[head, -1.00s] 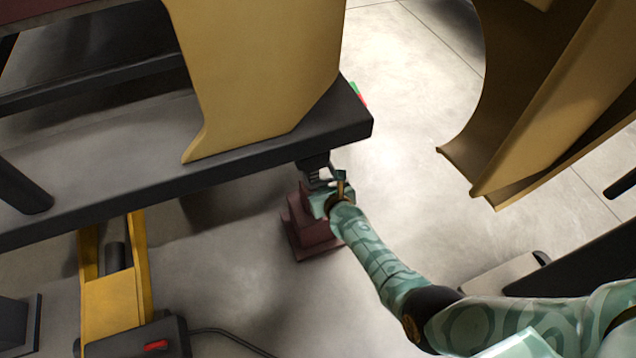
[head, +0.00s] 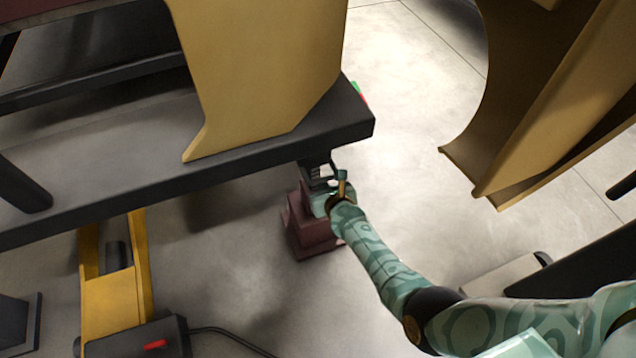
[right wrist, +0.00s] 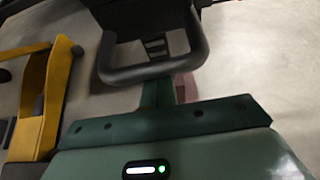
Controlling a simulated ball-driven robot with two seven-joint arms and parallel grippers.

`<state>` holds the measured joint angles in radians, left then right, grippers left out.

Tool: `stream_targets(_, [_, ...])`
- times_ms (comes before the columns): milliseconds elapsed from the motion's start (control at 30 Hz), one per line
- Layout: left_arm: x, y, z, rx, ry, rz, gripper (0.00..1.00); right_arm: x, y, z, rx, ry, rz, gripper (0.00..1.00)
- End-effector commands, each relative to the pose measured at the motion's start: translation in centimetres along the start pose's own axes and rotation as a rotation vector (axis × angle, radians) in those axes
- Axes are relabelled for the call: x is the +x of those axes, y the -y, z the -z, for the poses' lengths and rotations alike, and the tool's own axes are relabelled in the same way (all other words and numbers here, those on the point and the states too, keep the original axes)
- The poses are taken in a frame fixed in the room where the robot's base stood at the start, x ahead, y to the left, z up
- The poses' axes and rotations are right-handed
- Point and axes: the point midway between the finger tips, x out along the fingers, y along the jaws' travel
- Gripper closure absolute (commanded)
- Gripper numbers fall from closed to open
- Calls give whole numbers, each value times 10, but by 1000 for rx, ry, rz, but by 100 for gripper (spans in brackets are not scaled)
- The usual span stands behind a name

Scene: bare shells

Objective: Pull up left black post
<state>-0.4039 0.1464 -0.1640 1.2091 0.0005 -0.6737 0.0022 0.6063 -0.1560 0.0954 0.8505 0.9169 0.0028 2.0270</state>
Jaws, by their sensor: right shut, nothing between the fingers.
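A short black post (head: 313,160) shows under the near right end of the dark beam, above a stepped maroon base (head: 312,240). Its lower part is hidden by my right gripper (head: 320,174), which is shut and empty beside it, close under the beam. I cannot tell whether they touch. Another black post (head: 22,188) leans at the far left of the beam. My left gripper is not in view.
The dark beam (head: 120,190) lies just above my right gripper and carries a large tan panel (head: 255,75). A curved tan shell (head: 540,110) stands at right. A yellow bracket (head: 115,290) stands at lower left. Floor (head: 410,190) is clear between the beam and shell.

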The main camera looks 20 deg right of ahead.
Motion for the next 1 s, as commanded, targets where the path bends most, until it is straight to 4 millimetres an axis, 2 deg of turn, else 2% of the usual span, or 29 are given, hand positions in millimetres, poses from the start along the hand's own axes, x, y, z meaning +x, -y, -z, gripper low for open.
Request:
stream_targets(67, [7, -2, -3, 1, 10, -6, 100, 4, 0, 10, 1, -5, 0, 100])
stream_targets(267, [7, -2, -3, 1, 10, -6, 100, 2, 0, 12, 0, -1, 1, 100])
stream_targets(1000, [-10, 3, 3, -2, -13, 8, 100, -72, 0, 51, -1, -1, 0, 100])
